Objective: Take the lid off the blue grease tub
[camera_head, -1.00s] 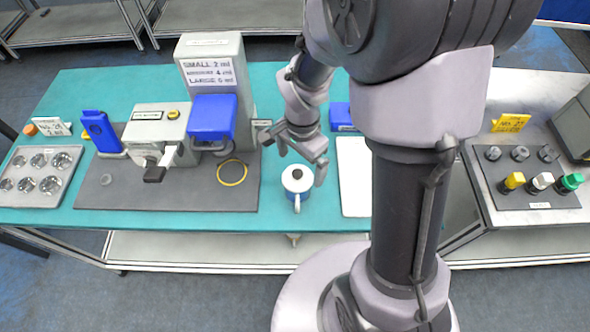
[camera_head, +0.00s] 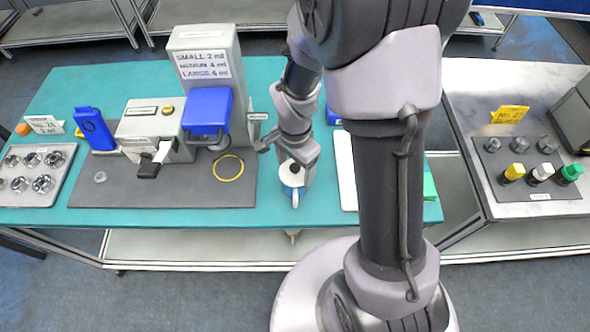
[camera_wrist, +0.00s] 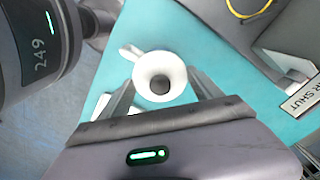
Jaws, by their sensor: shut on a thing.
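The grease tub (camera_head: 293,189) stands near the front edge of the teal bench, a small blue body with a white handle toward the front. Its round white lid (camera_wrist: 161,69) has a dark knob (camera_wrist: 160,85) in the middle. My gripper (camera_head: 294,168) is down at the top of the tub. In the wrist view its fingers (camera_wrist: 160,78) are on opposite sides of the white lid and shut on it. The gripper partly hides the lid in the head view. I cannot tell whether the lid is still seated on the tub.
A grey mat with a yellow ring (camera_head: 229,168) and a machine with a blue part (camera_head: 207,111) lies left of the tub. A white board (camera_head: 346,172) lies to the right, partly behind my arm. Bare teal bench surrounds the tub's front.

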